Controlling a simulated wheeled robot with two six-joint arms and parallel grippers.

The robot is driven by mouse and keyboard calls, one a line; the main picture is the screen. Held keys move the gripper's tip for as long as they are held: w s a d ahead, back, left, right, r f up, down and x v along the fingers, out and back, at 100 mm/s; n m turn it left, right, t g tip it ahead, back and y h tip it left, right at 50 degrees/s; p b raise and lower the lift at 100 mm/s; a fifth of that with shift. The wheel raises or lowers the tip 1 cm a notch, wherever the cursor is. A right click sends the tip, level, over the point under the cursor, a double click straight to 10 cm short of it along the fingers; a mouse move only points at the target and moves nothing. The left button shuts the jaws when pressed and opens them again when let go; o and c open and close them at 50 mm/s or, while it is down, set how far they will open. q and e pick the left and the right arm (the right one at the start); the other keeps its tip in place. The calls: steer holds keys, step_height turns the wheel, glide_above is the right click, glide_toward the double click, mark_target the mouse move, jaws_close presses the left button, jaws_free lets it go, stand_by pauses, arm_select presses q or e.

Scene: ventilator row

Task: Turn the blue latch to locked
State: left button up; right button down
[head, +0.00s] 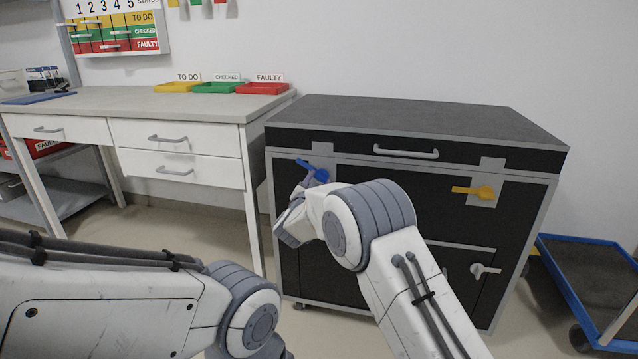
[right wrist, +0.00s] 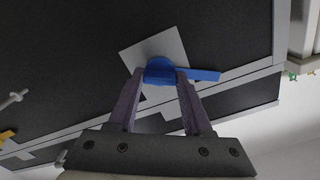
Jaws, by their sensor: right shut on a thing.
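The blue latch (head: 317,172) is on the upper left of the black cabinet's (head: 420,207) front. Its handle points to the left and slightly up in the head view. In the right wrist view the blue latch (right wrist: 160,70) sits on a light square plate, with its handle reaching to the right. My right gripper (right wrist: 161,78) is shut on the latch's round hub, one finger on each side. In the head view my right wrist and arm hide most of that gripper and the area below the latch. My left gripper is out of view; only its arm shows at the lower left.
The cabinet also has a yellow latch (head: 480,191), a grey latch (head: 486,269) and a top drawer handle (head: 405,152). A white desk (head: 180,103) with yellow, green and red trays stands left. A blue-framed cart (head: 590,240) stands right.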

steer(key=shift+f+m+b, duration=0.15)
steer(key=shift+m+b, duration=3)
steer(key=shift+m, duration=2.85)
steer(key=shift+c, duration=1.6)
jaws_free()
